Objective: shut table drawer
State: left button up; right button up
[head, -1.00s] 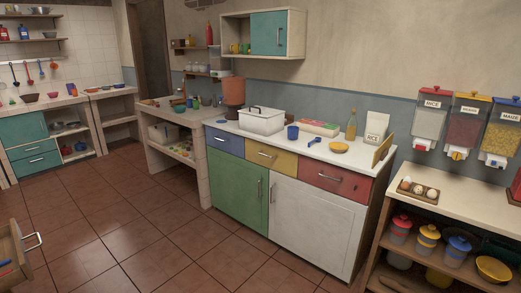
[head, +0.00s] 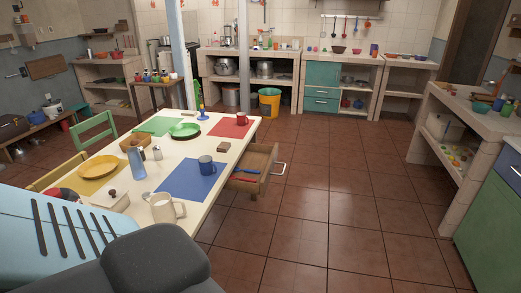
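The table drawer (head: 254,168) stands pulled out from the right side of the dining table (head: 225,150) in the head view. It is wooden, with a pale handle (head: 281,168) on its front. Something red and something blue lie inside it. The drawer is to the right of the blue placemat and below the table top. Neither of my grippers is in view. A light blue and dark grey part at the lower left, mine by its look, covers the table's near corner.
Tiled floor (head: 330,200) is clear right of the drawer. A counter (head: 470,120) stands at the right.

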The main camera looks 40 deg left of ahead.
aim_at(263, 158)
jog(key=i+j+u, duration=0.1)
jog(key=u, duration=0.3)
jog(key=i+u, duration=0.55)
jog(key=u, duration=0.2)
jog(key=i+l+u, duration=0.15)
jog(key=u, duration=0.25)
